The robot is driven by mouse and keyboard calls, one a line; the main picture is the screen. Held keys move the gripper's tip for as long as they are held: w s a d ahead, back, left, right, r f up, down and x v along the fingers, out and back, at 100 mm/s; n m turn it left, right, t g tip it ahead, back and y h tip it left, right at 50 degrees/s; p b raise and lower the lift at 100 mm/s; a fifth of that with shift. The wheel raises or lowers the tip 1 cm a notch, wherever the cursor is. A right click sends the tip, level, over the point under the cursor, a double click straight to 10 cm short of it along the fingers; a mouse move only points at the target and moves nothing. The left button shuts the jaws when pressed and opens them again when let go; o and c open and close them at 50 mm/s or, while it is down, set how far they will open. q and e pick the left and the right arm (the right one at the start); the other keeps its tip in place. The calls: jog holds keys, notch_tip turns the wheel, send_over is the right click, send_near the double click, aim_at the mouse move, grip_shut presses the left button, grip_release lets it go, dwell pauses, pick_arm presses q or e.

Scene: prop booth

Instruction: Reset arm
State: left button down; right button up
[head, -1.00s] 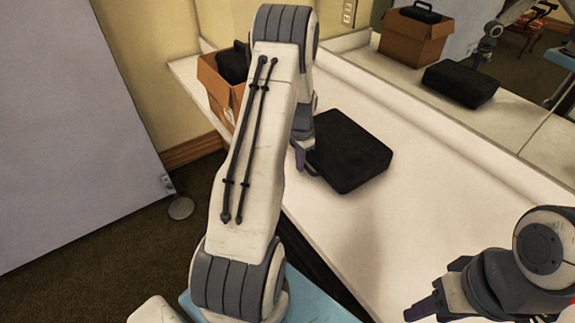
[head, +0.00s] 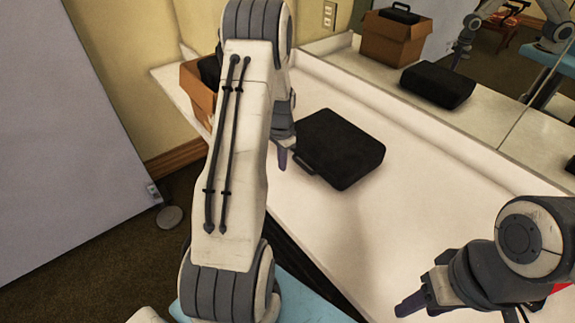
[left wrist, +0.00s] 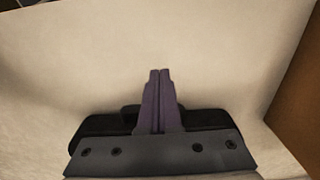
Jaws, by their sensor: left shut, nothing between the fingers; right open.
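My left gripper (head: 283,160) is over the white counter, just left of a black case (head: 342,150) with a handle. Its two purple fingers are pressed together and empty in the left wrist view (left wrist: 160,75). The case (left wrist: 205,119) shows behind the fingers there, partly hidden by the gripper body. My right gripper (head: 408,306) is at the lower right, near the counter's front side, with nothing seen in it. Its fingers overlap in this view, so the gap is hard to see.
A cardboard box (head: 196,96) with a dark item stands on the counter (head: 400,215) at the back left, partly behind my left arm; its brown side (left wrist: 300,112) fills the wrist view's right edge. A mirror (head: 485,110) lines the back. The counter's middle is clear.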

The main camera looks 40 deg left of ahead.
pick_arm(q)
notch_tip(320, 180, up, 8)
jog(key=shift+w+d+f, duration=0.15)
jog(key=shift+w+d, duration=0.15)
jog(key=shift+d, duration=0.15)
